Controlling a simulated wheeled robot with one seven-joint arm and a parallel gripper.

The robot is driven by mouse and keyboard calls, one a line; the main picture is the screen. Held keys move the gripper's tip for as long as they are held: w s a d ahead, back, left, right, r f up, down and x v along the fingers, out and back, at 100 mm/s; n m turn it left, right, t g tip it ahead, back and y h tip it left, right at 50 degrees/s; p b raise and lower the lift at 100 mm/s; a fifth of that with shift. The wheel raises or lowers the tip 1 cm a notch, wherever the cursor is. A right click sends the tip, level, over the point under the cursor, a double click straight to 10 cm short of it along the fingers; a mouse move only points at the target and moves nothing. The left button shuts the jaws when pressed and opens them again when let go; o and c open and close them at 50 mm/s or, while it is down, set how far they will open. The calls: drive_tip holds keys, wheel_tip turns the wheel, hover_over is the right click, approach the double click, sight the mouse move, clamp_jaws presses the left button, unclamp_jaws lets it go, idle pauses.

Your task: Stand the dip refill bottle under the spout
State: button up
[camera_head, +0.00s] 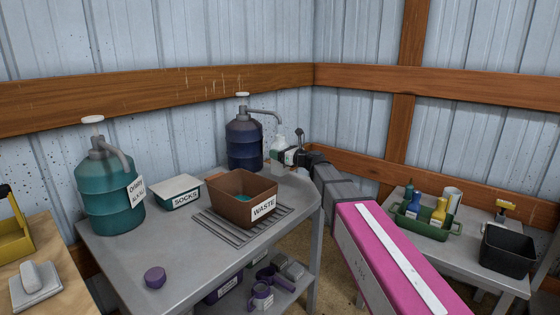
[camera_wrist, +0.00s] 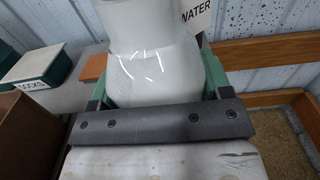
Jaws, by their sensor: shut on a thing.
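My gripper (camera_head: 290,157) is shut on a white bottle (camera_head: 277,148) at the far right corner of the grey table. In the wrist view the white bottle (camera_wrist: 158,65) fills the space between the green fingers of my gripper (camera_wrist: 158,85); its top and base are out of view. A dark blue jug (camera_head: 244,147) with a pump stands just left of the bottle. Its grey spout (camera_head: 266,113) reaches right and bends down above the bottle in the head view; the exact alignment in depth is unclear. I cannot tell whether the bottle's base touches the table.
A purple cap (camera_head: 155,277) lies in front. A "WATER" sign (camera_wrist: 197,16) hangs behind the bottle. A side table (camera_head: 460,260) holds other bottles.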

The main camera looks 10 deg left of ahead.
drive_tip(key=shift+f, duration=1.65)
drive_tip(key=shift+f, duration=0.1)
drive_tip(key=o, duration=1.5)
drive_tip(key=shift+o, duration=0.2)
drive_tip(key=v, duration=1.2)
